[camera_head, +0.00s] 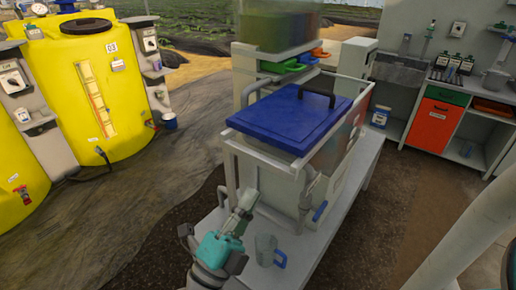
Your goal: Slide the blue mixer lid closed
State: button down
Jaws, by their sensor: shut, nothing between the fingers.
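The blue mixer lid (285,122) lies flat over the top of the pale mixer tank (262,178). A dark arched handle (318,93) stands at its far right part.
A clear jug (265,249) with a blue handle stands on the grey bench (338,203) near my gripper. Pipes and a pale frame (228,165) surround the tank. Yellow tanks (90,85) stand left, cabinets (436,122) right. Open floor (165,195) lies left of the bench.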

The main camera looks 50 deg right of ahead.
jog(key=w+a+r+m+g+y, duration=0.1)
jog(key=w+r+m+y, duration=0.1)
jog(key=w+y, duration=0.4)
send_near(270, 140)
jog(key=w+d, duration=0.1)
jog(key=d, duration=0.6)
jog(key=shift+w+f+y, duration=0.25)
jog(key=shift+f+y, duration=0.05)
jog(key=shift+f, duration=0.15)
jog(key=shift+d, duration=0.15)
jog(key=shift+d, duration=2.25)
jog(key=shift+w, duration=0.1)
